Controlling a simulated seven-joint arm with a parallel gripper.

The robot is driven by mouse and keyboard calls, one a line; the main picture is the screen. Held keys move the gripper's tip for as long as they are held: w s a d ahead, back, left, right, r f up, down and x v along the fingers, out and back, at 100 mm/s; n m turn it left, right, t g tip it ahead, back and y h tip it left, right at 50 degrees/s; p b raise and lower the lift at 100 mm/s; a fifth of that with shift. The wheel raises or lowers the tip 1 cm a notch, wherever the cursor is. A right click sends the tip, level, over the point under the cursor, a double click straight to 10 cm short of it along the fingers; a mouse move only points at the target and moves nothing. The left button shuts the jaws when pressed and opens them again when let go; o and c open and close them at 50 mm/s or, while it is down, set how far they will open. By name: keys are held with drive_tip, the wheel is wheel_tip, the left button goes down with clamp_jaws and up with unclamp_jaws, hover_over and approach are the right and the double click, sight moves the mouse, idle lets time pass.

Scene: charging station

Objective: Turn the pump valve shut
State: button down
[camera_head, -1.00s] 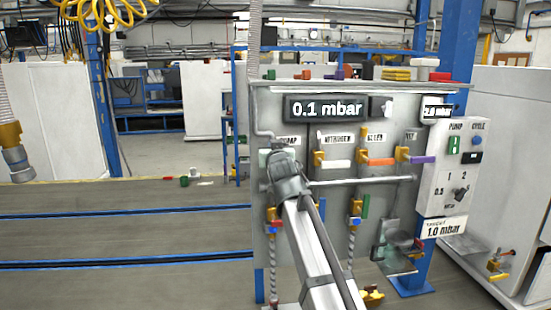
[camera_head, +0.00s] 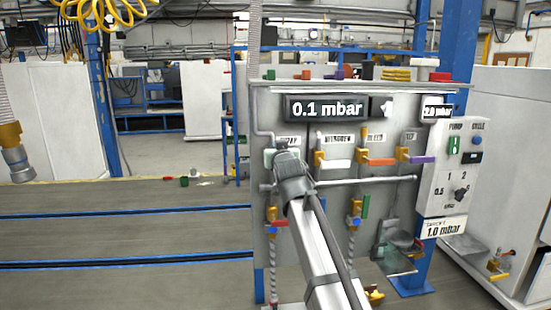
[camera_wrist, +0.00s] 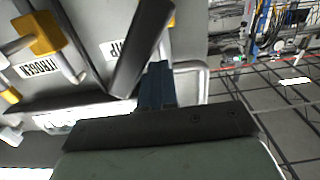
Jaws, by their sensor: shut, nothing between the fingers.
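My gripper (camera_wrist: 156,84) is shut and empty, close in front of the panel at the PUMP label (camera_wrist: 130,45). A dark flat bar (camera_wrist: 143,48) crosses that label just beyond the fingers; I cannot tell if it is the pump valve's lever or part of my gripper. In the head view my wrist hides most of the pump valve, and the fingertips cannot be made out. The nitrogen valve (camera_wrist: 40,32), with a yellow body and white lever, is left of the gripper in the wrist view. It also shows in the head view (camera_head: 330,160).
Right of the nitrogen valve are the orange-levered bleed valve (camera_head: 376,160) and the purple-levered vent valve (camera_head: 415,157). A horizontal grey pipe (camera_head: 370,182) runs below them. The display (camera_head: 327,108) reads 0.1 mbar. A control box (camera_head: 455,170) stands at right. Open floor lies left.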

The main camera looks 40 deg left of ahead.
drive_tip(key=shift+w+d+f, duration=0.1)
drive_tip(key=shift+w+d, duration=0.35)
idle(0.3)
drive_tip(key=shift+w+d+f, duration=0.3)
drive_tip(key=shift+w+d, duration=0.1)
